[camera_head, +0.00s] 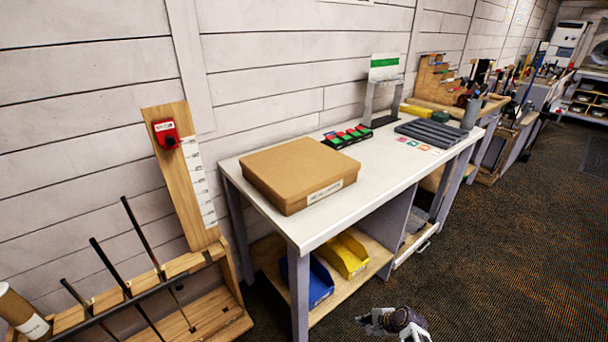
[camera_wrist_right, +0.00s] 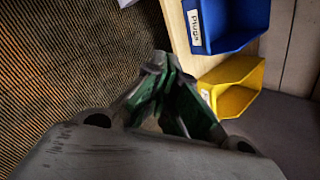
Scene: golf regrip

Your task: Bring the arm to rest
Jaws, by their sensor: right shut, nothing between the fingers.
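My right gripper shows at the bottom edge of the head view (camera_head: 392,322), low in front of the bench and over the carpet, partly cut off by the frame. In the right wrist view its fingers (camera_wrist_right: 160,65) come together at the tips with nothing between them. It touches nothing that I can see. My left gripper is not in view.
A white-topped bench (camera_head: 385,165) holds a cardboard box (camera_head: 300,170). Its lower shelf has a blue bin (camera_head: 320,284) and a yellow bin (camera_head: 345,252). A wooden club rack (camera_head: 205,310) stands left. The carpet (camera_head: 510,240) at right is clear.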

